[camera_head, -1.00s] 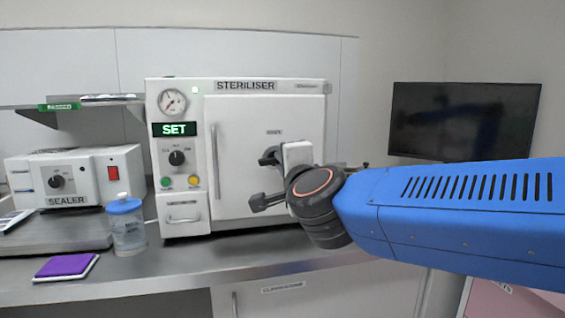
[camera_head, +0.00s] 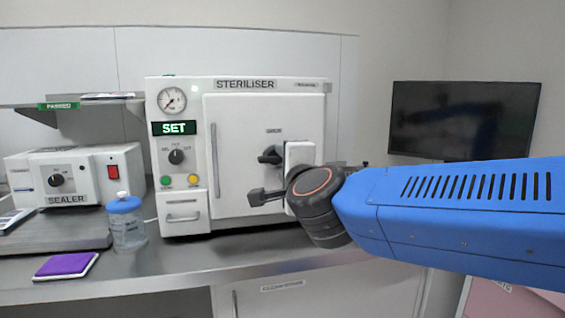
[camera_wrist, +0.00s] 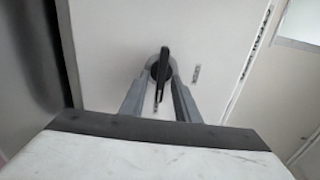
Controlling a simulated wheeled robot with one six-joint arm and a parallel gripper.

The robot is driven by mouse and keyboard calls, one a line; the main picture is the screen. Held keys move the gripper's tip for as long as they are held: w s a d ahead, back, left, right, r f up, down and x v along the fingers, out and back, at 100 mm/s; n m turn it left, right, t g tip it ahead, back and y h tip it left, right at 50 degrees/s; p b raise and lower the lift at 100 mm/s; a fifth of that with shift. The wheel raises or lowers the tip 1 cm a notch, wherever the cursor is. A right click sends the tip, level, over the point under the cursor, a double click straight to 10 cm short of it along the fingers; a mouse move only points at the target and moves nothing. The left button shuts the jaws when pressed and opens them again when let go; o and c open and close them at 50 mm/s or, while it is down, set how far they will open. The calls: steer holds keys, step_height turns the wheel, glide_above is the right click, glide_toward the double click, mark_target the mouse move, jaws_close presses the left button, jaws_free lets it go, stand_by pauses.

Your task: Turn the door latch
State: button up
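The door latch (camera_head: 270,156) is a dark knob with a lever on the white door of the steriliser (camera_head: 240,110), below a small label. In the wrist view, the latch lever (camera_wrist: 162,72) lies between the two grey fingers of my gripper (camera_wrist: 160,88). The fingers are apart, one on each side of the lever; I cannot tell whether either touches it. In the head view, my gripper (camera_head: 268,177) is in front of the door, its lower finger below the latch. The upper finger is hard to tell from the dark latch there.
A vertical door handle (camera_head: 215,160) is left of the latch. The sealer (camera_head: 75,177), a blue-lidded bottle (camera_head: 127,222) and a purple pad (camera_head: 66,265) are on the counter to the left. A dark monitor (camera_head: 463,120) hangs on the right behind my arm.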

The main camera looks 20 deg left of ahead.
steer(key=v, duration=1.7)
steer(key=shift+s, duration=0.2)
steer(key=shift+w, duration=0.1)
